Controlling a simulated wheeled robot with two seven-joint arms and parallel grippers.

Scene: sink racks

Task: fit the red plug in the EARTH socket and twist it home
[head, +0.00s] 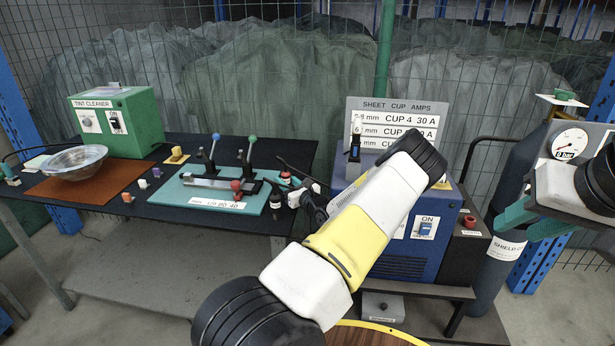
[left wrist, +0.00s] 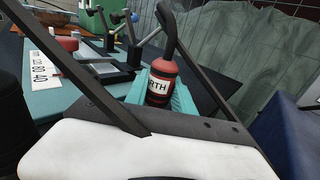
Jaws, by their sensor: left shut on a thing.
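The red plug (left wrist: 160,82) shows in the left wrist view with a white label reading "RTH" and a dark cable curving up from its far end. My left gripper (left wrist: 163,90) has its teal finger pads shut on the plug. In the head view my left gripper (head: 292,182) is beside the right edge of the teal board, partly hidden by my arm. The blue welding machine (head: 430,245) stands behind my arm. I cannot make out the EARTH socket; my arm hides part of the machine's front. My right gripper (head: 530,220) is at the right, empty, teal fingers apart.
The dark table holds a teal board (head: 200,203) with levers, a glass bowl (head: 75,160) on a brown mat and a green tint cleaner box (head: 118,122). A gas cylinder (head: 500,240) stands right of the machine. A wire fence closes the back.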

